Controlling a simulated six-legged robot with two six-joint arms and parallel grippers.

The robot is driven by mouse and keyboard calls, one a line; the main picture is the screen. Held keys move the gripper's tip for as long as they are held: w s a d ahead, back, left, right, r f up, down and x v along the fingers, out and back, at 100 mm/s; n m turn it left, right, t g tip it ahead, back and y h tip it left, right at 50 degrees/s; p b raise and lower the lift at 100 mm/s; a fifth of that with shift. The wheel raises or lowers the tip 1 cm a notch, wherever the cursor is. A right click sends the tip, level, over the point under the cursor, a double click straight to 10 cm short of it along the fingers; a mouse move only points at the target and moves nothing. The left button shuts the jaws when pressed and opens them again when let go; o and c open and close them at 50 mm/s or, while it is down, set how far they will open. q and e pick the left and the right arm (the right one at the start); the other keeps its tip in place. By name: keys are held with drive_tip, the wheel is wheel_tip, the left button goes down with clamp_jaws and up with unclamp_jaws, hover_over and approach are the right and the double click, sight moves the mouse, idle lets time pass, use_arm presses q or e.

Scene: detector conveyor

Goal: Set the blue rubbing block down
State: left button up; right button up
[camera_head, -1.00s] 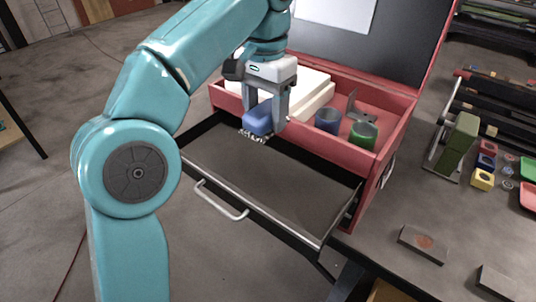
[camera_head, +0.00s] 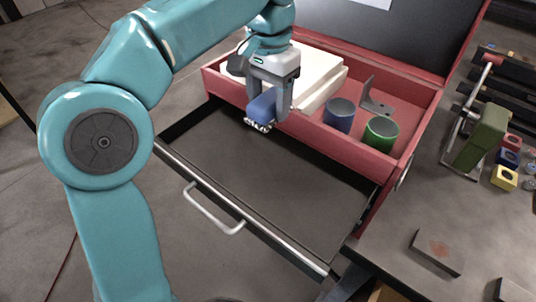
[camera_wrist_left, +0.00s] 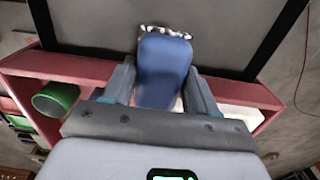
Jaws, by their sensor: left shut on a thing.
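The blue rubbing block (camera_head: 262,106) has a rounded blue body with a pale bristly edge. My left gripper (camera_head: 270,104) is shut on it and holds it over the back part of the open drawer (camera_head: 270,180), close to the red box's front wall. In the left wrist view the block (camera_wrist_left: 163,70) sits between the two fingers of the gripper (camera_wrist_left: 160,88), its bristly end pointing to the dark drawer floor (camera_wrist_left: 100,25). Whether the block touches anything below is hard to tell. My right gripper is not in view.
The red box (camera_head: 405,165) above the drawer holds a white block (camera_head: 325,82), a blue cup (camera_head: 340,115), a green cup (camera_head: 380,133) and a grey bracket (camera_head: 376,98). The drawer floor is empty. A flat grey piece (camera_head: 437,252) lies on the bench at right.

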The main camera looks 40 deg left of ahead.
sight(266, 164)
use_arm(q)
drive_tip(key=f, duration=0.9)
drive_tip(key=s+f, duration=0.1)
drive_tip(key=f, duration=0.4)
drive_tip(key=shift+s+a+b, duration=0.1)
drive_tip(key=shift+a+b, duration=0.2)
drive_tip(key=shift+a, duration=0.1)
drive_tip(key=shift+d+f, duration=0.1)
drive_tip(key=shift+w+d, duration=0.15)
drive_tip(key=shift+w, duration=0.25)
drive_tip(key=shift+f, duration=0.2)
drive_tip(key=o, duration=1)
drive_tip(key=shift+s+a+r, duration=0.1)
drive_tip(key=shift+s+a, duration=0.1)
drive_tip(key=shift+s, duration=0.15)
drive_tip(key=shift+w+d, duration=0.15)
drive_tip(key=shift+w, duration=0.05)
drive_tip(key=shift+w+r, duration=0.1)
drive_tip(key=shift+r, duration=0.2)
wheel_tip(266, 164, up, 12)
drive_tip(key=shift+f+p, duration=0.2)
drive_tip(key=shift+p, duration=0.25)
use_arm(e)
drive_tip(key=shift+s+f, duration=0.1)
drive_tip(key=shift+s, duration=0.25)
